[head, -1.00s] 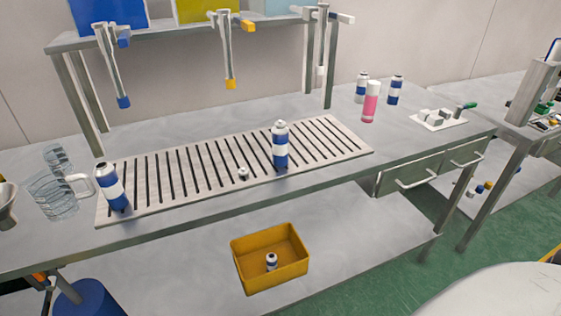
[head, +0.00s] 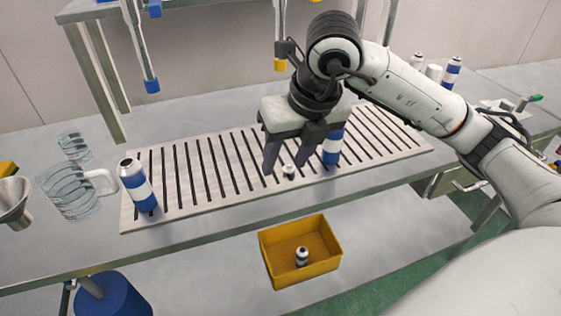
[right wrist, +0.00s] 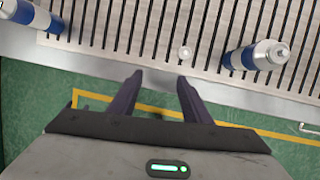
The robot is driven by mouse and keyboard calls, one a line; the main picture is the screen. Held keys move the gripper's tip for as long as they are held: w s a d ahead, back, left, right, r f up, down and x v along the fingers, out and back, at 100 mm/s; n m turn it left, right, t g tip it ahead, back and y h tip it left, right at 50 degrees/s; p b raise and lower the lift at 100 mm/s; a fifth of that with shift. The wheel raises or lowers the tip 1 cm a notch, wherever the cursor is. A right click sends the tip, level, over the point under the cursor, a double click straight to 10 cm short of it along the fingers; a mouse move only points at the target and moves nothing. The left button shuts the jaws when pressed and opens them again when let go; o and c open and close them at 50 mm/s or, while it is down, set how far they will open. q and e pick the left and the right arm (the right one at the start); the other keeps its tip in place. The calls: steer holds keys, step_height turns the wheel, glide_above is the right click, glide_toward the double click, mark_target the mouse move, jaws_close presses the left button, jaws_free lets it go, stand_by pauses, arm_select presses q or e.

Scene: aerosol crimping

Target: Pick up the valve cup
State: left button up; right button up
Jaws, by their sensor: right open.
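The valve cup (head: 289,171) is a small white piece on the slotted metal grate (head: 206,180), near its front edge. It also shows in the right wrist view (right wrist: 185,53), ahead of my fingertips and slightly right of their midline. My right gripper (head: 286,166) is open and empty, its fingers pointing down close to the valve cup in the head view. In the right wrist view the open fingers (right wrist: 158,78) stand apart with nothing between them. My left gripper is not in view.
A blue and white can (head: 332,148) stands just right of the valve cup, partly behind my gripper. Another can (head: 138,186) stands at the grate's left end. Clear jugs (head: 70,190) and a funnel (head: 13,203) are further left. A yellow bin (head: 300,251) sits below the bench.

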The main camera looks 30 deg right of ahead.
mark_target(290, 166)
steer(key=shift+m+h, duration=0.6)
steer(key=shift+h, duration=0.2)
steer(key=d, duration=0.1)
steer(key=w+d+f, duration=0.1)
steer(key=d, duration=0.1)
steer(key=w+d+f, duration=0.1)
steer(key=shift+w+d, duration=0.15)
steer(key=shift+w, duration=0.05)
steer(key=shift+t, duration=0.3)
steer(key=shift+p+x, duration=0.6)
steer(key=shift+x, duration=2.35)
steer(key=shift+w, duration=0.15)
jaws_close()
